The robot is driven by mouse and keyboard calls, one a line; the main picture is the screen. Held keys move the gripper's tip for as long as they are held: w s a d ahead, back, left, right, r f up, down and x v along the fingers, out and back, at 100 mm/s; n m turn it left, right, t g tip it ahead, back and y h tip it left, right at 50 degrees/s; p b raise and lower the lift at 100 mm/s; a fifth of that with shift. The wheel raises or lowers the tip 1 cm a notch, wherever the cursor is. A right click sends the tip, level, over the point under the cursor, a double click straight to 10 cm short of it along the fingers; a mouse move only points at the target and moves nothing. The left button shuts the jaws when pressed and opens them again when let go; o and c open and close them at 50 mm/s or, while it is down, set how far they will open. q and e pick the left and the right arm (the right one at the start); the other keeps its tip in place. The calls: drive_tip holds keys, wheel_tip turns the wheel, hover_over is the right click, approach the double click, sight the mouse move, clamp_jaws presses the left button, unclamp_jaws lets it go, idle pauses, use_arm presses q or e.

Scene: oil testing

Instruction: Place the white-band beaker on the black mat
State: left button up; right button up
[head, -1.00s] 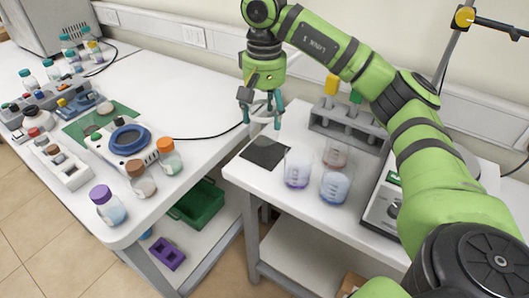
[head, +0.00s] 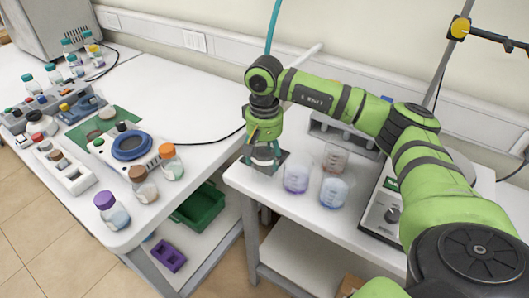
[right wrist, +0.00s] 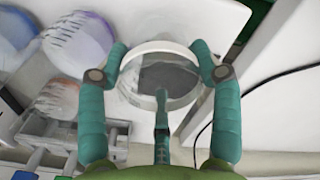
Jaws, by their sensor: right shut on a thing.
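The white-band beaker (right wrist: 160,49) is clear glass with a white ring near its rim. My right gripper (head: 262,158) is shut around it, with teal fingers on both sides in the right wrist view (right wrist: 160,70). The black mat (head: 283,155) lies at the near-left part of the right-hand table, mostly hidden behind the gripper and beaker in the head view. In the right wrist view, a dark patch of the mat shows through the beaker. The beaker is over the mat; I cannot tell whether it touches it. My left gripper is not in view.
A hotplate device (head: 380,212) is further right. The table's left edge is close by the mat.

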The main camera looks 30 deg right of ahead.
drive_tip(key=shift+f+b, duration=0.3)
drive_tip(key=shift+f, duration=0.05)
drive_tip(key=o, duration=1.6)
drive_tip(key=shift+o, duration=0.2)
drive_tip(key=shift+r+p, duration=0.3)
drive_tip(key=shift+w+r, duration=0.1)
drive_tip(key=shift+r, duration=0.2)
wheel_tip(320, 180, up, 7)
drive_tip(key=b, duration=0.1)
drive_tip(key=shift+b, duration=0.4)
